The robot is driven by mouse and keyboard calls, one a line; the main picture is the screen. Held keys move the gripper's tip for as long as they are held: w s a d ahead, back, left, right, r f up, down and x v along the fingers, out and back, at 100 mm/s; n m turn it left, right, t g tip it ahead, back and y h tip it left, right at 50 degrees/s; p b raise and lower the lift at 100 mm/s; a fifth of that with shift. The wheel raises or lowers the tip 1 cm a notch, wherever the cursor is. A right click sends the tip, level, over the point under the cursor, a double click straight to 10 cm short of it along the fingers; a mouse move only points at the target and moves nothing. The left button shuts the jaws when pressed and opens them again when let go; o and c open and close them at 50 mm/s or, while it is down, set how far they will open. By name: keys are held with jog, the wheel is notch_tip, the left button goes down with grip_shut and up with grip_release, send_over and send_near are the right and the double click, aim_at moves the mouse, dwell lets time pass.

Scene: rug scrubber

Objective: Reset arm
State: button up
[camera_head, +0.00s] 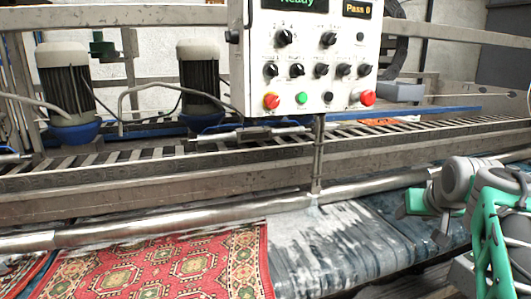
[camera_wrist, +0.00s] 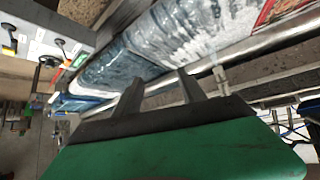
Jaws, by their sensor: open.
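My gripper (camera_head: 421,226) is at the right of the head view, at the end of my green and grey arm. In the wrist view my gripper (camera_wrist: 157,87) shows two dark fingers spread apart with nothing between them. It is open and empty. It hangs over or in front of the wet blue-grey belt (camera_head: 345,238) of the rug machine; I cannot tell whether anything touches. Part of my arm is cut off by the right edge.
A control panel (camera_head: 312,50) with knobs, a red button and a green button stands at top centre, its display reading "Ready". A red patterned rug (camera_head: 165,265) lies at lower left. A metal roller (camera_head: 160,220) and rail cross the scene. Two motors (camera_head: 200,80) stand behind.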

jog(key=s+a+f+m+g, duration=0.1)
jog(key=s+a+f+g, duration=0.3)
jog(key=s+f, duration=0.55)
jog(key=s+a+f+m+g, duration=0.1)
jog(key=s+a+f+g, duration=0.1)
jog(key=s+a+f, duration=0.75)
jog(key=a+f+n+y, duration=0.1)
jog(key=a+f+n, duration=0.1)
jog(key=a+n, duration=0.2)
jog(key=a, duration=0.3)
jog(key=shift+t+y, duration=0.3)
jog(key=shift+s+f, duration=0.1)
